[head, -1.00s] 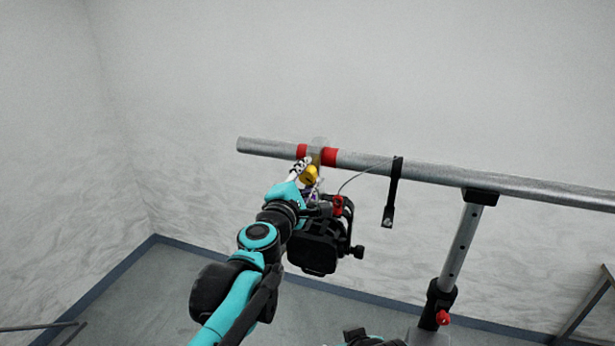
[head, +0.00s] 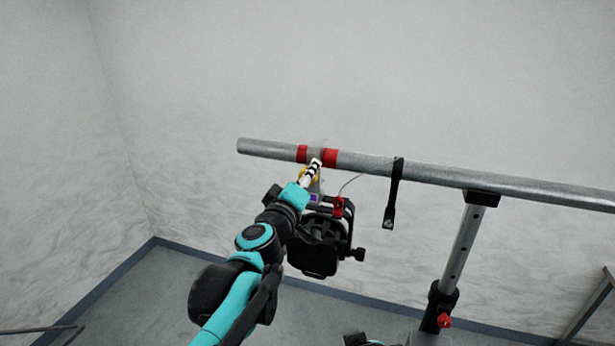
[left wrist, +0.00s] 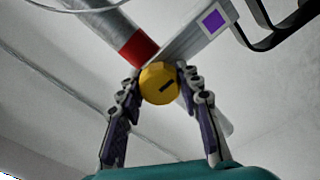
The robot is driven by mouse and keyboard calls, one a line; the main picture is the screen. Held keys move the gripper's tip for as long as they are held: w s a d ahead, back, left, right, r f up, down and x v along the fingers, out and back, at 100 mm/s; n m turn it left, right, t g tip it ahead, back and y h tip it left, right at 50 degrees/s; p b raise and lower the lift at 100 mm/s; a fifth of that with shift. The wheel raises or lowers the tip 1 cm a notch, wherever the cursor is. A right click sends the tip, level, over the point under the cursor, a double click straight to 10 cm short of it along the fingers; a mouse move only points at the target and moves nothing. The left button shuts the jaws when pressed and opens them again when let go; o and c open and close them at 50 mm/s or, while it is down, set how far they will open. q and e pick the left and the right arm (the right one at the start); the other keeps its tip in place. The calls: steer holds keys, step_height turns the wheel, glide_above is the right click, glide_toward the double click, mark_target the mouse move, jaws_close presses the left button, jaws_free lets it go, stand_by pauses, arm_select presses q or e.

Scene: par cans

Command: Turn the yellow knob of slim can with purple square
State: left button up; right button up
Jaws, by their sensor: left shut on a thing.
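The black slim can (head: 318,250) hangs under the horizontal grey pipe (head: 450,182) on a grey clamp. A purple square (head: 313,198) is on the clamp and also shows in the left wrist view (left wrist: 213,21). The yellow knob (left wrist: 159,84) is round with a dark slot mark. My left gripper (left wrist: 159,82) is shut on the knob, with one finger on each side of it. In the head view my left gripper (head: 312,172) covers most of the knob. My right gripper is not in view.
Red bands (head: 330,157) mark the pipe beside the clamp. A thin cable and a black strap (head: 393,190) hang right of the can. A stand post (head: 461,240) with a red knob holds the pipe further right.

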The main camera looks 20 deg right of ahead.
arm_select(q)
steer(key=m, duration=0.7)
steer(key=shift+m, duration=0.3)
steer(key=m, duration=0.3)
steer(key=shift+d+m, duration=0.1)
steer(key=shift+m, duration=0.2)
steer(key=m, duration=0.3)
steer(key=shift+s+m, duration=0.1)
steer(key=shift+m, duration=0.3)
steer(key=m, duration=0.3)
steer(key=shift+m+b, duration=0.3)
steer(key=m, duration=0.3)
steer(key=shift+m, duration=0.4)
steer(key=m, duration=0.6)
steer(key=shift+m, duration=0.3)
